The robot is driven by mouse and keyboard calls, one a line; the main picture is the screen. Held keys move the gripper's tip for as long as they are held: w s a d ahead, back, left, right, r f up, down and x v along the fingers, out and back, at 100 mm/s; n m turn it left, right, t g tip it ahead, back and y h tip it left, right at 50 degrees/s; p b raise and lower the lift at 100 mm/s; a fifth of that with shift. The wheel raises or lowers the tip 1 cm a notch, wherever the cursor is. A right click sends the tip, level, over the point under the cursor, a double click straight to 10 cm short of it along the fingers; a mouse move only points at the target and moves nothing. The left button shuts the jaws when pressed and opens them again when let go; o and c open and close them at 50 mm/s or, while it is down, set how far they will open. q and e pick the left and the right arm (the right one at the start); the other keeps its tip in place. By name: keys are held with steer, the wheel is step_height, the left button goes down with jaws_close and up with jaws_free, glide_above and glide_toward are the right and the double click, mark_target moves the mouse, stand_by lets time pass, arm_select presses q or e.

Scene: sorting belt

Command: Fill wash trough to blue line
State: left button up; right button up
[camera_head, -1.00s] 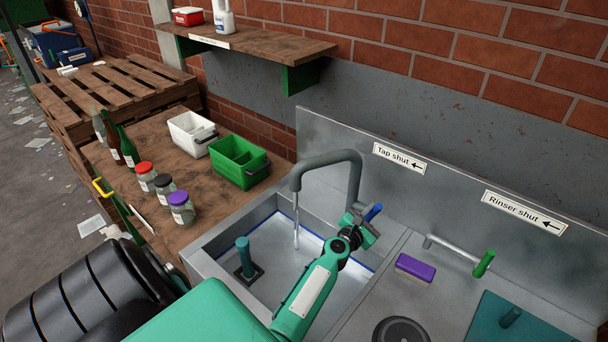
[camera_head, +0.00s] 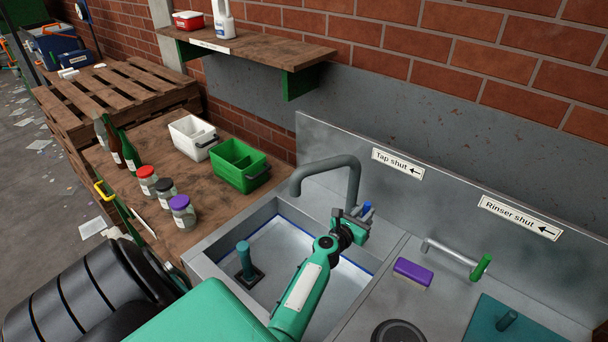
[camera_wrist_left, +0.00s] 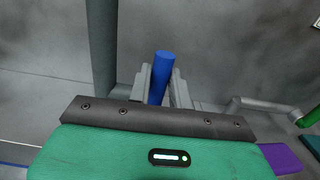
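The wash trough (camera_head: 213,246) is a grey metal basin with a blue line (camera_head: 353,261) around its inner walls. Its inside looks pale; I cannot tell exactly how the water level sits against the line. The grey tap spout (camera_head: 325,161) arches over it, with no stream falling. A teal post (camera_head: 243,253) stands upright on a dark square base inside. My left gripper (camera_head: 359,212) is at the tap's blue lever (camera_head: 367,208). In the left wrist view the lever (camera_wrist_left: 162,75) stands between the closely set fingers (camera_wrist_left: 160,88), which appear closed on it. My right gripper is not in view.
A "Tap shut" sign (camera_head: 398,163) with a left arrow is on the backsplash, beside a "Rinser shut" sign (camera_head: 520,217). A purple-topped block (camera_head: 413,272) and a green-handled rinser lever (camera_head: 481,267) are right of the trough. Jars and a green bin (camera_head: 238,166) stand left.

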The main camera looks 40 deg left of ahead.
arm_select(q)
steer(key=o, duration=0.7)
steer(key=shift+a, duration=0.2)
steer(key=shift+s+d, duration=0.15)
steer(key=shift+s, duration=0.35)
steer(key=s+p, duration=0.1)
steer(key=s, duration=0.6)
steer(key=shift+d, duration=0.2)
